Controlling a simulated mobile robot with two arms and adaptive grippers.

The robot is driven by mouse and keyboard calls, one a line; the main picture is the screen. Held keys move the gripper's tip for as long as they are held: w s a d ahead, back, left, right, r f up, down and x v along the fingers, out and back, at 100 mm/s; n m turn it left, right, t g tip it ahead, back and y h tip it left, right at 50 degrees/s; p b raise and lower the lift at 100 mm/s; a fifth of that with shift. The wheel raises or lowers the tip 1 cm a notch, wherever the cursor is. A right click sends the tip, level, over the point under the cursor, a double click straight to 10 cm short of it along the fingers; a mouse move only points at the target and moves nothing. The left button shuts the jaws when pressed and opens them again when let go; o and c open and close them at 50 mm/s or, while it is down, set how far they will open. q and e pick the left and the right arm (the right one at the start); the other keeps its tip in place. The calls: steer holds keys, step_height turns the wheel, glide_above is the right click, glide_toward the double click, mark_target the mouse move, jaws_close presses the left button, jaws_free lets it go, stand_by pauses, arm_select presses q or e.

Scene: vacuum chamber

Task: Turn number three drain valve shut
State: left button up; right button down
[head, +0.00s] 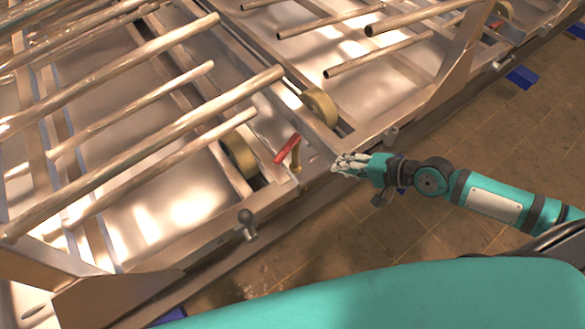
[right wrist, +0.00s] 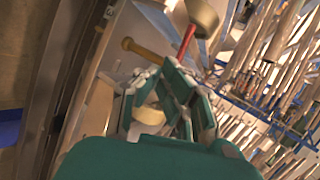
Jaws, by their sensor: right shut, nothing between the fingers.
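A drain valve with a red lever (head: 287,149) and a short brass stem (head: 296,162) sits at the near edge of the metal frame in the head view. No number is readable on it. My right gripper (head: 342,163) is just right of the valve, apart from the lever, shut and empty. In the right wrist view the red lever (right wrist: 186,41) stands beyond the fingers (right wrist: 155,72), and a brass pipe (right wrist: 145,51) lies to its left. Contact between the fingers and the valve cannot be made out there. My left gripper is not in view.
Tan rollers (head: 319,106) (head: 239,155) sit in the frame on either side of the lever. Long metal tubes (head: 150,135) lie above the frame. The brown tiled floor (head: 480,160) nearby is mostly open.

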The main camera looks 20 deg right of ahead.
glide_toward(287, 148)
steer(key=w+a+f, duration=0.3)
steer(key=f, duration=0.2)
steer(key=shift+a+f, duration=0.2)
steer(key=shift+f, duration=0.1)
